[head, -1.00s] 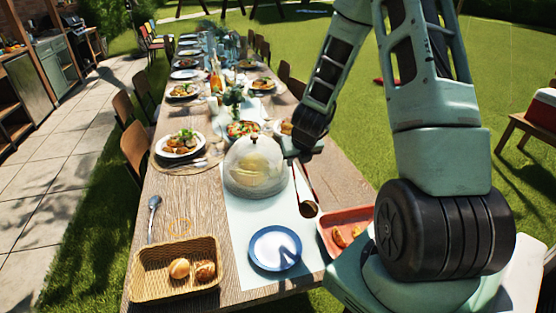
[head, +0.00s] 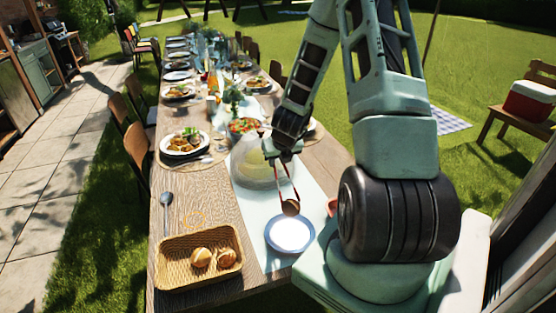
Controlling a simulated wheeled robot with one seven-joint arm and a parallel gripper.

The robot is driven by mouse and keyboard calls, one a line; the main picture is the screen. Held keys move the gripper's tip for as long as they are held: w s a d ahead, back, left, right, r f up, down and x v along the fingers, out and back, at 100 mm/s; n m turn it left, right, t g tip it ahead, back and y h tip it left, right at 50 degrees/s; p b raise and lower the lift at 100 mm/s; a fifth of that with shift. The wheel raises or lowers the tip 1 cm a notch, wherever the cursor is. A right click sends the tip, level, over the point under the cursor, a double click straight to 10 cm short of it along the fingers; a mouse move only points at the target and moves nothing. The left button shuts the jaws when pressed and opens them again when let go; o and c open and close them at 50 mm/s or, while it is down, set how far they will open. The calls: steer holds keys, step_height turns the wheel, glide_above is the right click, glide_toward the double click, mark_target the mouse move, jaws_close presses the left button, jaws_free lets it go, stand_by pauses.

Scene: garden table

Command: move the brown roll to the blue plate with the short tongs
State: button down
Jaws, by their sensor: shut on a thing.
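My gripper (head: 283,152) is shut on the short tongs (head: 295,185), whose thin red arms hang down from it. A round brown thing, seemingly the brown roll (head: 291,207), sits at the tong tips. It shows just above the far rim of the blue plate (head: 270,246) in the picture; whether it touches the plate I cannot tell. The plate is white inside with a blue rim, and no food shows on its visible part. It lies on the pale runner at the near end of the table.
A wicker basket (head: 160,265) with two tan rolls stands left of the plate. A clear dome (head: 245,165) stands behind it, partly hidden by my gripper. A red tray (head: 332,207) is mostly hidden by my arm. A spoon (head: 166,205) lies at the left edge.

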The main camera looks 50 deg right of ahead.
step_height(320, 180, down, 9)
steer(key=b, duration=0.6)
steer(key=shift+r, duration=0.15)
steer(key=c, duration=1.6)
jaws_free()
step_height(320, 180, up, 10)
steer(key=p, duration=0.7)
